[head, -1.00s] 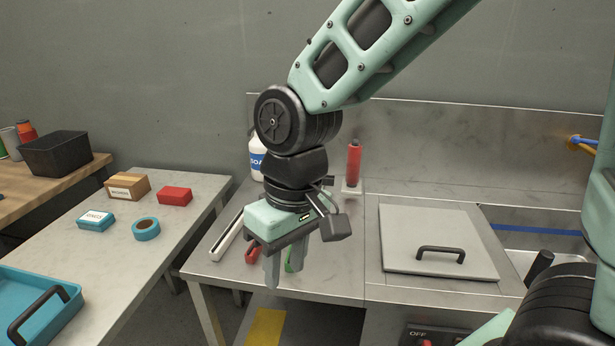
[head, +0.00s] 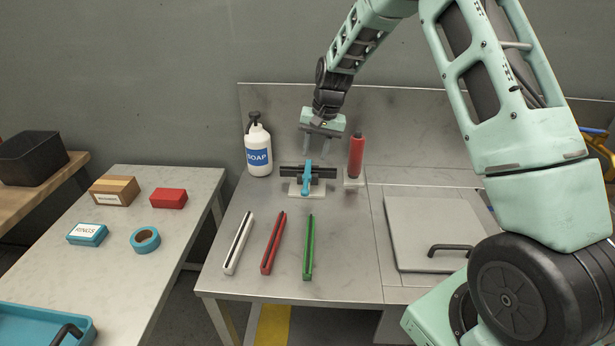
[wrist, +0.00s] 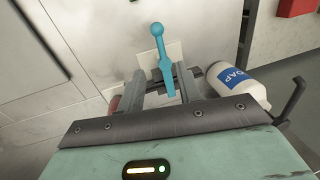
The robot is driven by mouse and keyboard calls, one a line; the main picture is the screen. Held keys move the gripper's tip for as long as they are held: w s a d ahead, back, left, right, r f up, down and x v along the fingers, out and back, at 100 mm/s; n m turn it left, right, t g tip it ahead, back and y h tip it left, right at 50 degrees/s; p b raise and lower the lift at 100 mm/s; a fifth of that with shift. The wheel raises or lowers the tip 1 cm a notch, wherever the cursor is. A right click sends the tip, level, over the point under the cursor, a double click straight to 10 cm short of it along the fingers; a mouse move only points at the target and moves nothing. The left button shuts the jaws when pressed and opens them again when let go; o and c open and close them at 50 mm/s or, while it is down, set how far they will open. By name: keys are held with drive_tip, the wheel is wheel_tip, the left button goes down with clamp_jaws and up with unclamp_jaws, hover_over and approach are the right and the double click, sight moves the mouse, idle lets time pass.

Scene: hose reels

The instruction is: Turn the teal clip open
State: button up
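The teal clip (head: 307,180) sits on a small pale base at the back of the metal bench, across a dark horizontal bar (head: 323,172). Its handle points toward the bench's front. In the wrist view the clip (wrist: 160,45) shows beyond and between my fingers, with its rounded end farthest away. My gripper (head: 320,152) is above and behind the clip, fingers pointing down. The fingers are apart with nothing visible between their tips, and I see no contact with the clip. The wrist view also shows my gripper (wrist: 162,86) open.
A soap bottle (head: 258,152) stands left of the clip and a red bottle (head: 356,157) right of it. White (head: 239,243), red (head: 273,243) and green (head: 308,247) strips lie in front. A handled lid (head: 430,225) lies at right.

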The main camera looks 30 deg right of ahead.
sight(306, 185)
drive_tip(key=f, duration=0.3)
drive_tip(key=a+f+p, duration=0.1)
drive_tip(key=f, duration=0.3)
drive_tip(key=w+f+p, duration=0.1)
drive_tip(key=f, duration=0.2)
drive_tip(key=shift+w+a+f, duration=0.1)
drive_tip(key=shift+a+f, duration=0.25)
drive_tip(key=shift+a, duration=0.05)
clamp_jaws()
